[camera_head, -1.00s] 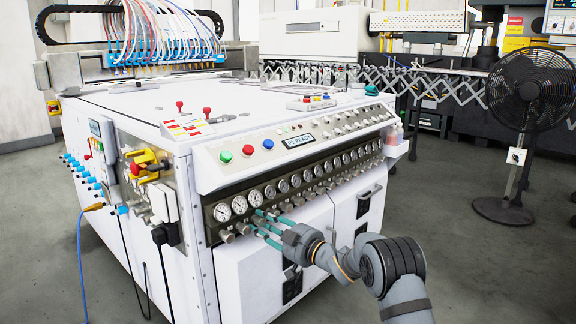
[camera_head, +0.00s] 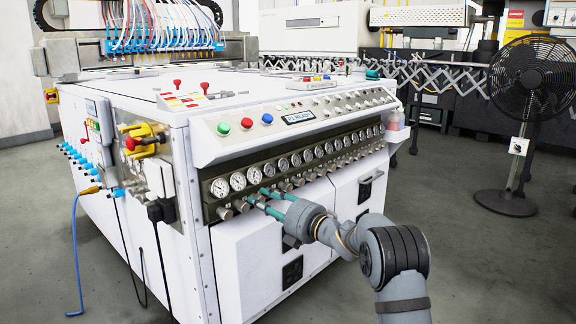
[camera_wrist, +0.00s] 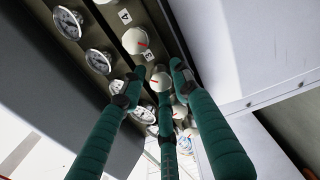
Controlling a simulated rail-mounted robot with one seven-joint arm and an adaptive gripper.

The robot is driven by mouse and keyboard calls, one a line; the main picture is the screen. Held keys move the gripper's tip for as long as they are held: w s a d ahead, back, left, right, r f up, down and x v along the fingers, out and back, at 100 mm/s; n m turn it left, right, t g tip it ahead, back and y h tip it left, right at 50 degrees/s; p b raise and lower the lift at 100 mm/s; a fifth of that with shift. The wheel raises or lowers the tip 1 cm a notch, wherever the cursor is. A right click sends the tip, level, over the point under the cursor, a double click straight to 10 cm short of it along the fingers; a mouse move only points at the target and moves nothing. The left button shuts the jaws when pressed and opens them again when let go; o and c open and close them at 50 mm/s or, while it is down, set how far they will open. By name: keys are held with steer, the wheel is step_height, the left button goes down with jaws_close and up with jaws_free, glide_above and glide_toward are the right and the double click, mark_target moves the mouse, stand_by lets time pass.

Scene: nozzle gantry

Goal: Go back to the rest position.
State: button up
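My gripper (camera_head: 254,200) has teal, padded fingers and reaches the knob row on the front of the white machine (camera_head: 240,250). Its fingertips are at the knobs below the left gauges (camera_head: 237,181). In the wrist view, the spread fingers of my gripper (camera_wrist: 156,88) stand around a round pale knob (camera_wrist: 160,82) with a red mark. They look open, with gaps beside the knob; contact cannot be told. Another pale knob (camera_wrist: 135,41) is just above it, between the labels 4 and 3.
Sloping panel above has green, red and blue buttons (camera_head: 246,123) and a small display (camera_head: 298,117). A black fan (camera_head: 530,85) stands right; grey floor (camera_head: 455,240) between is clear.

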steer(key=n, duration=0.5)
steer(key=shift+b, duration=0.35)
